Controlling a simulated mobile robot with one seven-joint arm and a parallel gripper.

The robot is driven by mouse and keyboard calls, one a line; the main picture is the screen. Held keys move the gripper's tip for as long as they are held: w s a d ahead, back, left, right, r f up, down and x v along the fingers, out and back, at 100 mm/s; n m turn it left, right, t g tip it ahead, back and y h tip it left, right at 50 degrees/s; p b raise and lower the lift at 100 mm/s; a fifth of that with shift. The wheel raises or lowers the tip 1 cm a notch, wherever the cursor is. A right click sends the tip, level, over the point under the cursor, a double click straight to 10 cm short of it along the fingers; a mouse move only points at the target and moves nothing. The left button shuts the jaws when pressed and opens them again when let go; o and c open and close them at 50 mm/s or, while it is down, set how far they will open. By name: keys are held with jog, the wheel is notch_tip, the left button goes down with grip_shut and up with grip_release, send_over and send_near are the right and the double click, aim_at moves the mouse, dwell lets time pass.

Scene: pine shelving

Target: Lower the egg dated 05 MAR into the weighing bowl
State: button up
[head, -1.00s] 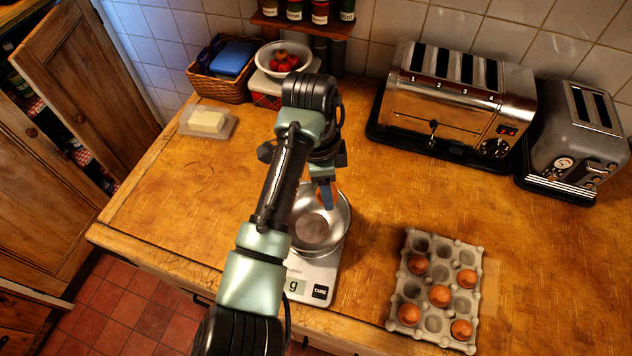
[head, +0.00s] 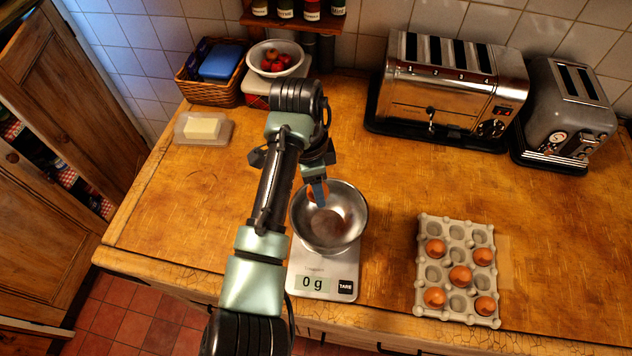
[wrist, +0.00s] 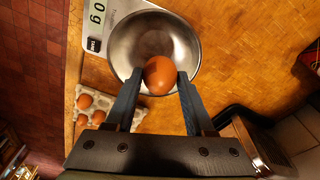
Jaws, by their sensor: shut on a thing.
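My gripper (head: 318,192) is shut on a brown egg (wrist: 160,75); the wrist view shows the egg between the two blue fingertips. No date can be read on its visible side. The egg is over the steel weighing bowl (head: 346,232), near its upper left part in the head view, where the finger partly hides it. The bowl also shows in the wrist view (wrist: 125,42) and looks otherwise empty. It sits on a white scale (head: 322,284) whose display reads 0 g. I cannot tell how far the egg is above the bowl's bottom.
A grey egg tray (head: 431,296) with several brown eggs stands right of the scale. A large toaster (head: 445,95) and a smaller grey toaster (head: 567,110) stand at the back right. A butter dish (head: 203,128) is at the left. The counter between bowl and toasters is clear.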

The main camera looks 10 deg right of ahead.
dwell(0.4)
notch_tip(320, 180, down, 7)
jog(key=b, duration=0.4)
dwell(0.9)
jog(key=shift+f+b, duration=1.75)
jog(key=shift+f, duration=0.75)
dwell(1.2)
jog(key=o, duration=0.9)
jog(key=shift+c, duration=0.2)
jog(key=shift+r, duration=0.1)
jog(key=r, duration=0.4)
jog(key=a+r, duration=0.1)
jog(key=r, duration=0.7)
jog(key=shift+a+r, duration=0.35)
jog(key=shift+r, duration=0.05)
